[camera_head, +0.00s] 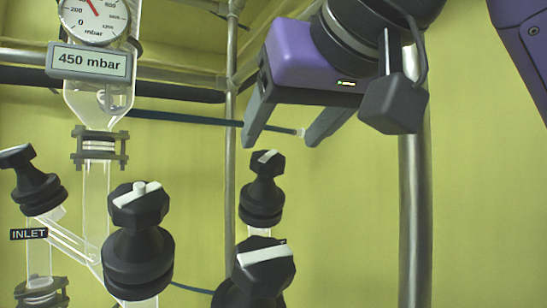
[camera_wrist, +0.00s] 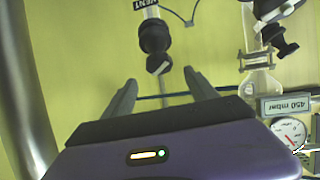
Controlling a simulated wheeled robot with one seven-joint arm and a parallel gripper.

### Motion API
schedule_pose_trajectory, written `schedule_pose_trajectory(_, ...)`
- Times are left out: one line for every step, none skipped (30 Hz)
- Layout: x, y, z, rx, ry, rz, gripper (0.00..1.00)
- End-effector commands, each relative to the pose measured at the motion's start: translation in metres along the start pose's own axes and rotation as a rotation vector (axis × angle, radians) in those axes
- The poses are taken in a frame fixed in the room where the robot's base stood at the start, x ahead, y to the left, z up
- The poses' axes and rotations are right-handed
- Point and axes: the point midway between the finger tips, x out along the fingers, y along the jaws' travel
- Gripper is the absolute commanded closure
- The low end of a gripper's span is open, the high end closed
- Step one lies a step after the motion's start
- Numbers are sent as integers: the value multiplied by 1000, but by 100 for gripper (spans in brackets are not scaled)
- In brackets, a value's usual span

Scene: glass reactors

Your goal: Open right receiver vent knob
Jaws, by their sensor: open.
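A black vent knob (camera_wrist: 153,38) with a white mark on its end shows in the wrist view, beside a partly cut-off VENT label (camera_wrist: 145,3). It lies just past the gap between my fingertips, apart from them. It appears to be the far black knob (camera_head: 262,188) with a white stripe on top in the head view. My purple gripper (camera_head: 281,140) is open and empty, above and a little right of that knob. The two fingers also show in the wrist view (camera_wrist: 160,80), one on each side of the knob's line.
Other black knobs stand in front (camera_head: 138,245), at the lower middle (camera_head: 265,275) and by the INLET label (camera_head: 29,234). A 450 mbar display (camera_head: 89,64) hangs below a gauge (camera_head: 94,15). A metal post (camera_head: 414,220) stands at right; a thinner one is behind the far knob.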

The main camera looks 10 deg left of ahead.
Motion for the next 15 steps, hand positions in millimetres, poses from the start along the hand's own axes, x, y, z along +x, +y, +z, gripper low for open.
schedule_pose_trajectory(4,1,0,1,-3,1,33)
schedule_pose_trajectory(8,1,0,1,-3,2,33)
schedule_pose_trajectory(13,1,0,1,-3,2,33)
schedule_pose_trajectory(17,1,-1,1,-3,2,33)
schedule_pose_trajectory(22,1,0,1,-4,3,33)
schedule_pose_trajectory(28,1,0,1,-4,2,33)
schedule_pose_trajectory(33,1,0,1,-4,2,33)
schedule_pose_trajectory(38,1,0,1,-4,1,33)
schedule_pose_trajectory(44,1,0,1,-4,3,33)
schedule_pose_trajectory(48,1,0,1,-3,2,33)
schedule_pose_trajectory(53,1,0,0,-3,2,33)
schedule_pose_trajectory(58,1,-1,0,-3,2,33)
schedule_pose_trajectory(61,1,-1,0,-2,1,33)
schedule_pose_trajectory(64,1,-1,0,-2,1,33)
schedule_pose_trajectory(67,1,0,0,-2,2,33)
